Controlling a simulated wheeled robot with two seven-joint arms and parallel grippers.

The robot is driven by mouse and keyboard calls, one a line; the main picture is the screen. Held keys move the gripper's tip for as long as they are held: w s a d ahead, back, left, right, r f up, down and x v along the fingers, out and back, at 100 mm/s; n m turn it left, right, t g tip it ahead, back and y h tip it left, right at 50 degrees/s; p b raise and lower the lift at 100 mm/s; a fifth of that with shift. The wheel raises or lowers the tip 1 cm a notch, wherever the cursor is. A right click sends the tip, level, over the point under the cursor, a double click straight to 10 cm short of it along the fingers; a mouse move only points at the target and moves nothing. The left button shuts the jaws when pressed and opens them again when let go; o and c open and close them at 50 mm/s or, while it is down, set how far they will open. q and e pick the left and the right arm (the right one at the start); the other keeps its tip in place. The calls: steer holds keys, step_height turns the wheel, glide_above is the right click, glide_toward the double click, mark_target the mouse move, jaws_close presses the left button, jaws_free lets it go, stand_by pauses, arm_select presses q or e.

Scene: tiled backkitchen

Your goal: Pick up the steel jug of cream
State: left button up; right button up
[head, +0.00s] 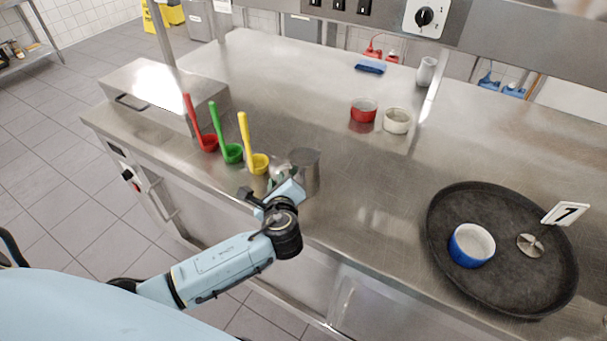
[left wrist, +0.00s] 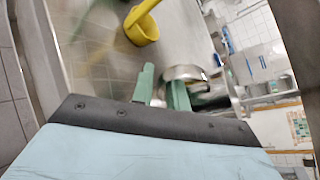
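The steel jug (head: 306,172) stands upright on the steel counter near its front edge, right of the yellow ladle. My left gripper (head: 281,174) is low at the jug's left side, close against it. In the left wrist view the two green fingers (left wrist: 162,86) stand apart, with a gap between them. The jug's shiny rim (left wrist: 186,72) shows just behind the right finger. Whether a finger touches the jug, and where its handle lies, I cannot tell. The cream inside is not clear to see. My right gripper is in neither view.
Red (head: 208,142), green (head: 232,153) and yellow (head: 259,164) ladles stand close left of the jug. A black round tray (head: 448,275) with a blue bowl (head: 471,246) is at right. Red (head: 363,111) and cream (head: 397,121) ramekins stand behind. The counter between jug and tray is clear.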

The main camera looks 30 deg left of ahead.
arm_select(q)
steer(key=shift+x, duration=1.2)
jaws_close()
steer(key=shift+r, duration=0.15)
